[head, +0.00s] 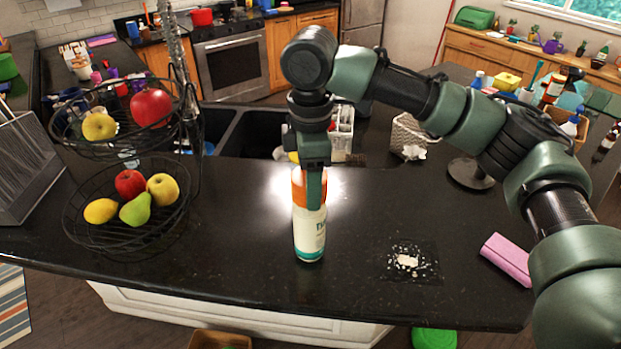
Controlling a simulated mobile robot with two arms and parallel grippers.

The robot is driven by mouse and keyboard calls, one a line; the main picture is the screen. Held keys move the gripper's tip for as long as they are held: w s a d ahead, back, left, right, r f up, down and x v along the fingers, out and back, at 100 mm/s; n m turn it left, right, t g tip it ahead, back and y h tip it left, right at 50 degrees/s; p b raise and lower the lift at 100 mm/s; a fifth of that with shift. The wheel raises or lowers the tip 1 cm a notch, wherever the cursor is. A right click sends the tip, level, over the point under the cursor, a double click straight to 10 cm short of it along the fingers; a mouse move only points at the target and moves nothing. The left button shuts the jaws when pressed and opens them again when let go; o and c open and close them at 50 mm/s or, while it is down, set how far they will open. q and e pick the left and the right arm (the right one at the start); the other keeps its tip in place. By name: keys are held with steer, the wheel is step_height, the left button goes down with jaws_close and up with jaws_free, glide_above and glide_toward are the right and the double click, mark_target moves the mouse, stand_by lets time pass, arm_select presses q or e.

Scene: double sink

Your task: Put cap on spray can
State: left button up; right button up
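The spray can (309,238) stands upright on the black counter. It is white with a teal band at its base. The orange cap (299,190) is at the top of the can, in line with it; I cannot tell whether it is fully seated. My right gripper (314,190) points straight down from above. Its near finger lies against the front of the cap, and the far finger is hidden behind it. The gripper appears shut on the cap. My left gripper is not in view.
A two-tier wire fruit basket (125,205) stands to the left. The dark double sink (255,132) is behind the can. White crumbs (405,262) and a pink sponge-like block (508,259) lie to the right. The counter around the can is clear, with its front edge close by.

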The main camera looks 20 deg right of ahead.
steer(key=shift+p, duration=0.65)
stand_by(0.6)
steer(key=o, duration=1.4)
steer(key=shift+o, duration=0.2)
steer(key=shift+o, duration=1.4)
steer(key=shift+r, duration=3.5)
